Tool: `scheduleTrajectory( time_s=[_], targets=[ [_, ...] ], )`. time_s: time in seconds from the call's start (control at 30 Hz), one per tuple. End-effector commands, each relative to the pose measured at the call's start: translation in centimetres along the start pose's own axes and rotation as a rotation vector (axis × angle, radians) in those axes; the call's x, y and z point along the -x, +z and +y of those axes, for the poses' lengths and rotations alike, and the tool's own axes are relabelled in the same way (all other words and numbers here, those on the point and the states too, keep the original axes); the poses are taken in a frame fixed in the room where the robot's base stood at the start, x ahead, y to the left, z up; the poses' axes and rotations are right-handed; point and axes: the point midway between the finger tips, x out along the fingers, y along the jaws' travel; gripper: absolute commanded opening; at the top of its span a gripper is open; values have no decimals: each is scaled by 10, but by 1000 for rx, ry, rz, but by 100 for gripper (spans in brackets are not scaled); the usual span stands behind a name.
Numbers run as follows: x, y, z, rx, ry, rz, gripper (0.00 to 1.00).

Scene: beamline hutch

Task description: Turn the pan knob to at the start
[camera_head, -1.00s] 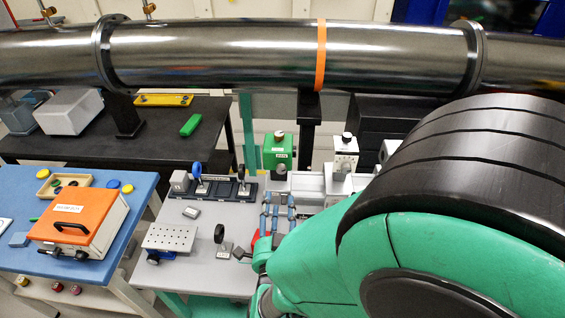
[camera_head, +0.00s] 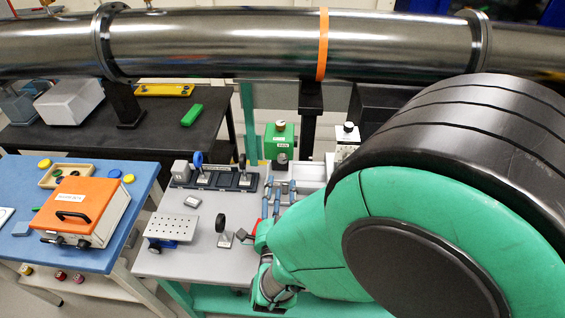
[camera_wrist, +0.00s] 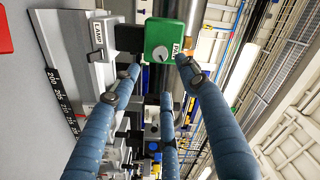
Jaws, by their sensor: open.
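In the wrist view the same green box (camera_wrist: 166,34) shows a round grey knob (camera_wrist: 158,53) and a label partly hidden by a finger. The knob's pointer direction is too small to read surely. My gripper (camera_head: 279,186) is open in front of the box, its blue fingers pointing towards it. In the wrist view my gripper (camera_wrist: 160,78) has its fingertips spread around the knob's direction, with nothing held; contact with the knob does not show.
A white box (camera_head: 346,140) stands right of the green box, partly behind my arm. A dark rail with optic mounts (camera_head: 213,178) lies left of my gripper. A perforated plate (camera_head: 171,227) and a small lens mount (camera_head: 222,230) stand nearer. A large steel pipe (camera_head: 220,45) crosses above.

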Motion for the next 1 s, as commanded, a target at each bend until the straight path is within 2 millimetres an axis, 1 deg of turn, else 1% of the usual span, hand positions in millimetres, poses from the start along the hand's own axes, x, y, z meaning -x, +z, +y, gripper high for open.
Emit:
scheduleTrajectory(
  time_s=[0.7,0.83,1.0],
  targets=[
    [-94,0,1,0,1,1,44],
    [-105,0,0,0,0,0,44],
    [-112,0,0,0,0,-1,44]
  ],
)
